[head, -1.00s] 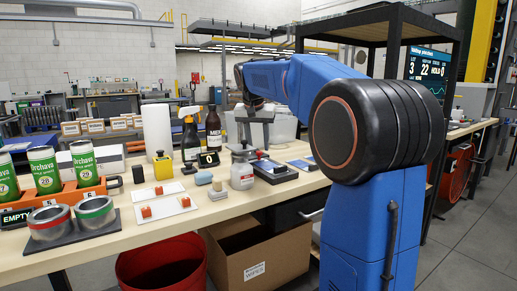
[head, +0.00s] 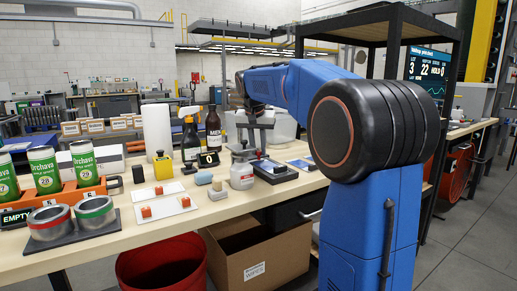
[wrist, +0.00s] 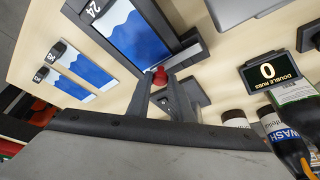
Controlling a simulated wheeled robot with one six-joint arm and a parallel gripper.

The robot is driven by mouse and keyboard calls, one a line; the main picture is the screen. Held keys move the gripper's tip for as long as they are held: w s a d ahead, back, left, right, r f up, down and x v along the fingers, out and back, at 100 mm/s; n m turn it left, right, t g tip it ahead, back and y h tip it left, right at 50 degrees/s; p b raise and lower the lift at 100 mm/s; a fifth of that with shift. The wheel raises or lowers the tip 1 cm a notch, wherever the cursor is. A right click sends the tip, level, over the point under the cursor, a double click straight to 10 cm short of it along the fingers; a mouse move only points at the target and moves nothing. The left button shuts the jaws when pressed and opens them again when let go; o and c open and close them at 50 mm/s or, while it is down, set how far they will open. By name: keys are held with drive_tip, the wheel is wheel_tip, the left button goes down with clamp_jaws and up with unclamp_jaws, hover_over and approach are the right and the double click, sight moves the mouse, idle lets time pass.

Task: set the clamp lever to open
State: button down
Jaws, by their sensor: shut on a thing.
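The clamp lever shows in the wrist view as a small red knob (wrist: 159,74) beside the black fixture frame (wrist: 195,48). My gripper (wrist: 159,83) has its two dark fingers on either side of the lever, shut on it. In the head view my gripper (head: 256,146) points down at the fixture (head: 277,173), a dark base with a blue and white print on it. The fingers and arm hide most of the lever there, so its exact angle cannot be told.
A spray bottle (head: 190,140), a brown bottle (head: 213,131) and a small counter display (head: 208,160) stand behind. Flat blue print cards (wrist: 78,67) lie beside the fixture.

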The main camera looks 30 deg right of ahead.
drive_tip(key=shift+w, duration=0.1)
drive_tip(key=w+n, duration=0.1)
drive_tip(key=n, duration=0.1)
drive_tip(key=w+n+t+y, duration=0.1)
drive_tip(key=n, duration=0.3)
drive_tip(key=w+a+n+y, duration=0.1)
drive_tip(key=w+n+y, duration=0.1)
drive_tip(key=n, duration=0.1)
drive_tip(key=shift+w+a+n, duration=0.2)
drive_tip(key=shift+a+n, duration=0.05)
drive_tip(key=shift+n, duration=0.05)
drive_tip(key=n, duration=0.1)
drive_tip(key=w+a+n+y, duration=0.1)
drive_tip(key=n, duration=0.1)
drive_tip(key=a+n+y, duration=0.1)
drive_tip(key=n, duration=0.1)
drive_tip(key=shift+w+a, duration=0.15)
drive_tip(key=shift+w, duration=0.1)
drive_tip(key=shift+w+a+n+g+y, duration=0.1)
drive_tip(key=shift+a+n+g+y, duration=0.25)
drive_tip(key=shift+n, duration=0.5)
drive_tip(key=shift+w+a+n+g+y, duration=0.15)
drive_tip(key=shift+a+n+y, duration=0.25)
drive_tip(key=shift+n, duration=0.45)
drive_tip(key=shift+s, duration=0.15)
drive_tip(key=c, duration=1.6)
unclamp_jaws()
drive_tip(key=shift+r, duration=0.15)
